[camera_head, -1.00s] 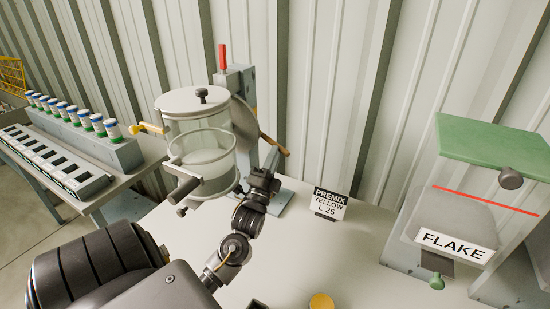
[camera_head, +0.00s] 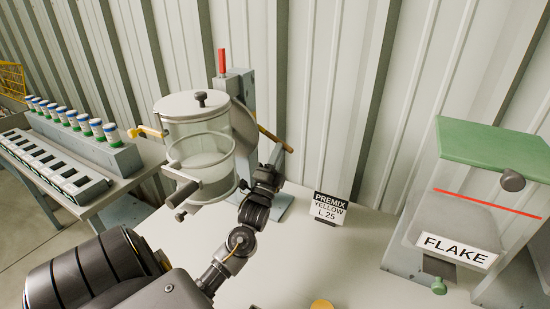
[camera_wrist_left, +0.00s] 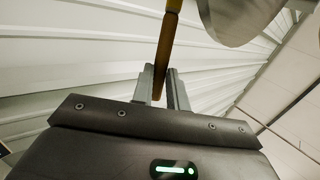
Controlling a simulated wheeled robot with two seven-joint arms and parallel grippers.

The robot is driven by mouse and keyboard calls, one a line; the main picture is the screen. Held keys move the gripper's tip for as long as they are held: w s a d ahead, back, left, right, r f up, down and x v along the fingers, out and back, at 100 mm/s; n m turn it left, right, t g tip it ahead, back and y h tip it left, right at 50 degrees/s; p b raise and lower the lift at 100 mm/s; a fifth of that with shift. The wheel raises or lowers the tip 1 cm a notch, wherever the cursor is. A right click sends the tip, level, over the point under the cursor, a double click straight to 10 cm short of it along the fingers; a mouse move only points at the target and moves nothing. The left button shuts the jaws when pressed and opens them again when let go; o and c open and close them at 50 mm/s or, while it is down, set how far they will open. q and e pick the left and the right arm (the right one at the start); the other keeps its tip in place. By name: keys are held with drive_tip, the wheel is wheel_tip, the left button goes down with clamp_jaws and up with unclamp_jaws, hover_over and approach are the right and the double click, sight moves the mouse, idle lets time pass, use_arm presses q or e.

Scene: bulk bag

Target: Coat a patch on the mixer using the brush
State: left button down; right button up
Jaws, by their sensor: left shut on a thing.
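The mixer (camera_head: 198,140) is a clear drum with a grey lid and dark knob, mounted on a grey column at the back of the table. My left gripper (camera_head: 271,170) is just right of the drum, shut on the brush's wooden handle (camera_head: 276,138). The handle slants up and left behind the drum's right side. In the left wrist view the handle (camera_wrist_left: 168,45) rises from between the fingers of the gripper (camera_wrist_left: 163,80). The brush head is not visible. A rounded grey part of the mixer (camera_wrist_left: 240,18) is close by at the top right. My right gripper does not show.
A sign reading "PREMIX YELLOW L 25" (camera_head: 329,208) stands right of my arm. A flake dispenser with a green lid (camera_head: 495,150) is at the right. A side table at the left holds a rack of several vials (camera_head: 75,130). A yellow round object (camera_head: 321,305) shows at the bottom edge.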

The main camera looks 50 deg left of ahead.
use_arm(q)
drive_tip(key=shift+s+d+p, duration=0.2)
drive_tip(key=shift+s+p, duration=0.15)
drive_tip(key=shift+s, duration=0.3)
drive_tip(key=shift+s+d+p, duration=0.2)
drive_tip(key=shift+s+p, duration=0.1)
drive_tip(key=shift+s, duration=0.4)
drive_tip(key=shift+s+d+p, duration=0.2)
drive_tip(key=shift+s+p, duration=0.15)
drive_tip(key=shift+s, duration=0.3)
drive_tip(key=w+d+p, duration=0.1)
drive_tip(key=w+d, duration=0.1)
drive_tip(key=d, duration=0.3)
drive_tip(key=shift+d, duration=0.35)
drive_tip(key=shift+d, duration=0.1)
drive_tip(key=d, duration=0.1)
drive_tip(key=d+p, duration=0.1)
drive_tip(key=shift+w+d, duration=0.35)
drive_tip(key=shift+w, duration=0.05)
drive_tip(key=shift+r, duration=0.1)
